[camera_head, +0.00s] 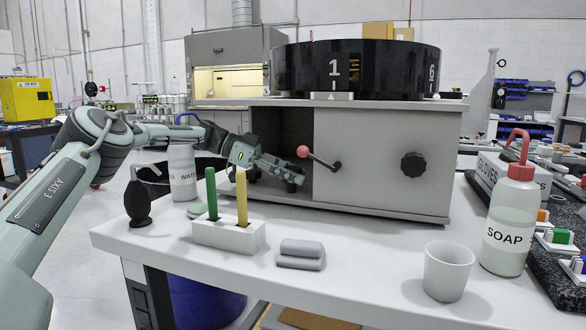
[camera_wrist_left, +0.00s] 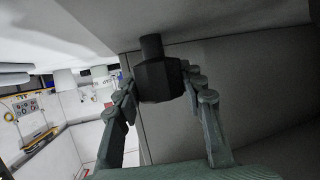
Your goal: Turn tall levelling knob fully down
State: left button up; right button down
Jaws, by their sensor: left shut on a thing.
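In the left wrist view a black faceted knob (camera_wrist_left: 160,80) on a short dark stem sits between my left gripper's two fingers, close to a grey panel. My left gripper (camera_head: 292,175) is shut on this knob. In the head view it reaches across the dark open left bay of the grey cabinet (camera_head: 365,160), left of the red-ball lever. The knob cannot be made out in the head view, where the gripper and the dark bay hide it. My right gripper is in neither view.
A red-ball lever (camera_head: 320,158) and a round black knob (camera_head: 413,165) are on the cabinet front. A numbered black drum (camera_head: 385,68) sits on top. A white holder (camera_head: 228,234) with green and yellow sticks, a cup (camera_head: 447,272) and a soap bottle (camera_head: 510,225) stand in front.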

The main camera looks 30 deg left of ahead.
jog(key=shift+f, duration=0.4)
pick_arm(q)
jog(key=o, duration=1.2)
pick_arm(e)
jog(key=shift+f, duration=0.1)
